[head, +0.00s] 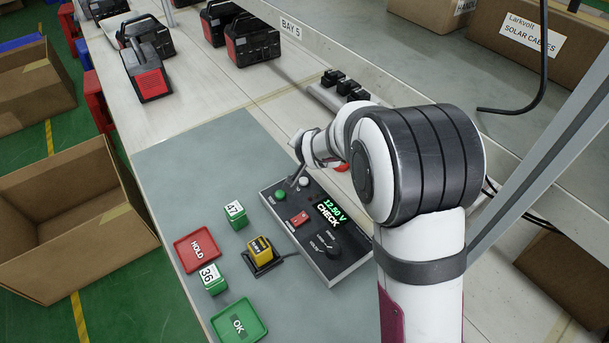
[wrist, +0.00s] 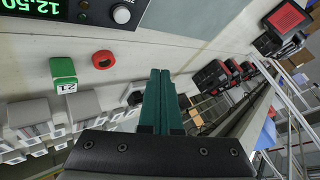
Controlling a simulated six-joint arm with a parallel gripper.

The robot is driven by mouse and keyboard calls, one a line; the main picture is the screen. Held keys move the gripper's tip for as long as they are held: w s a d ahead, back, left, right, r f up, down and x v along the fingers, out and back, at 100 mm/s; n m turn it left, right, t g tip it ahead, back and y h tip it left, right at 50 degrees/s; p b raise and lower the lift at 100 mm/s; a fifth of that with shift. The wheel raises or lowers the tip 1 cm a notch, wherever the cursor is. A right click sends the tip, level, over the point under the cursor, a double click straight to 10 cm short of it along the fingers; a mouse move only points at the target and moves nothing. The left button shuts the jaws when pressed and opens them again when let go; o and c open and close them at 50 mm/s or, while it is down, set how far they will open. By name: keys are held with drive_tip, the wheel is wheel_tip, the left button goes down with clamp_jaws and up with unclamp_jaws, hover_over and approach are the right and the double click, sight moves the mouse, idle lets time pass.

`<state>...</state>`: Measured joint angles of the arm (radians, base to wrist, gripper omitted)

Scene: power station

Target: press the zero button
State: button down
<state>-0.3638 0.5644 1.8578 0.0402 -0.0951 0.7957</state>
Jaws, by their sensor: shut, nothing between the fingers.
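The dark control panel (head: 318,232) lies on the grey mat and shows "12.50 V CHECK" on its display (head: 330,213). A pale round button (head: 304,181) sits at its far end; a pale button also shows in the wrist view (wrist: 121,14). Its label is too small to read. A green button (head: 281,195), a red switch (head: 300,218) and a black knob (head: 333,249) are also on the panel. My gripper (head: 294,180) is over the panel's far end, close to the pale button; contact cannot be told. Its teal fingers (wrist: 160,72) are shut and empty.
Green blocks marked 47 (head: 235,214) and 36 (head: 213,279), a yellow device (head: 261,253), a red HOLD tray (head: 190,266) and a green OK tray (head: 259,325) stand left of the panel. A green block (wrist: 63,71) and red ring (wrist: 103,60) show beside the fingers.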

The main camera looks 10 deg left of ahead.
sight(304, 184)
drive_tip(key=shift+f, duration=4.4)
drive_tip(key=shift+f, duration=0.4)
drive_tip(key=shift+f, duration=0.45)
drive_tip(key=shift+r, duration=0.85)
